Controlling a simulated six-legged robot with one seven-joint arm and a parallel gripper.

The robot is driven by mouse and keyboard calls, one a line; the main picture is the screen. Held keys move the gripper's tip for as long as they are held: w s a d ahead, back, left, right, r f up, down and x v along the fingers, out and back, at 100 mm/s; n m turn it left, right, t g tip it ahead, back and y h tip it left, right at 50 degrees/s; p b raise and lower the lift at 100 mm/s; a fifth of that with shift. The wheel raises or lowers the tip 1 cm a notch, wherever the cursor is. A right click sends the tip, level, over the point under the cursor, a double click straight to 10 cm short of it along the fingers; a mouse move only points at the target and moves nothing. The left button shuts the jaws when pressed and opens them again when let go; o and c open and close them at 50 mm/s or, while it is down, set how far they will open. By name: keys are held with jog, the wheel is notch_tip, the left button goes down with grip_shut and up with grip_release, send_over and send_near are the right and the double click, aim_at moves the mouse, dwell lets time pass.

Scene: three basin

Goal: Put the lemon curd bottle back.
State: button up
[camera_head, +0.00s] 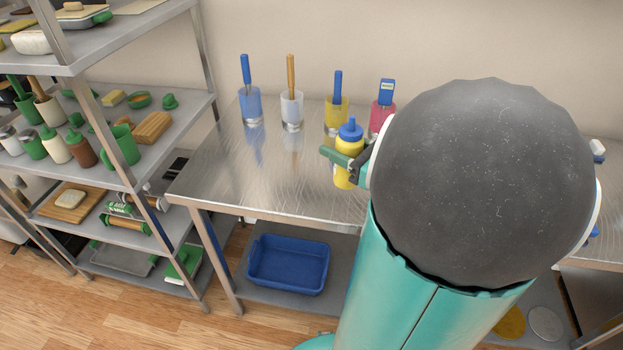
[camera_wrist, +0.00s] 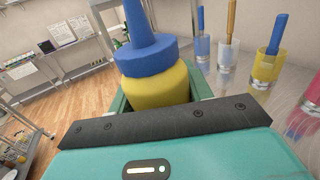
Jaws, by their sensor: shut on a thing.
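The lemon curd bottle, a yellow squeeze bottle with a blue cap and nozzle (camera_head: 347,150), is upright in my gripper (camera_head: 345,158) above the near part of the steel table (camera_head: 290,175). In the wrist view the bottle (camera_wrist: 155,85) stands between the jaws, close to the camera, with its lower part hidden behind the gripper body. My gripper is shut around it. I cannot tell whether the bottle's base touches anything. My arm hides the right part of the table.
Several cups with utensils line the table's back: blue (camera_head: 251,107), clear (camera_head: 292,112), yellow (camera_head: 336,116) and pink (camera_head: 380,117). A steel shelf (camera_head: 145,178) at left holds bottles, boards and kitchenware. A blue basin (camera_head: 288,265) sits on the lower shelf. The table's left half is clear.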

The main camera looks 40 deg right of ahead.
jog(key=shift+w+a+f, duration=0.1)
jog(key=shift+w+f, duration=0.05)
jog(key=shift+w, duration=0.15)
jog(key=shift+w+d+f, duration=0.65)
jog(key=shift+w+f, duration=1.45)
jog(key=shift+w+d+f, duration=0.6)
jog(key=shift+w+f, duration=1.55)
jog(key=shift+w+d+f, duration=0.65)
jog(key=shift+w+f, duration=1.45)
jog(key=shift+f, duration=0.15)
jog(key=o, duration=1.1)
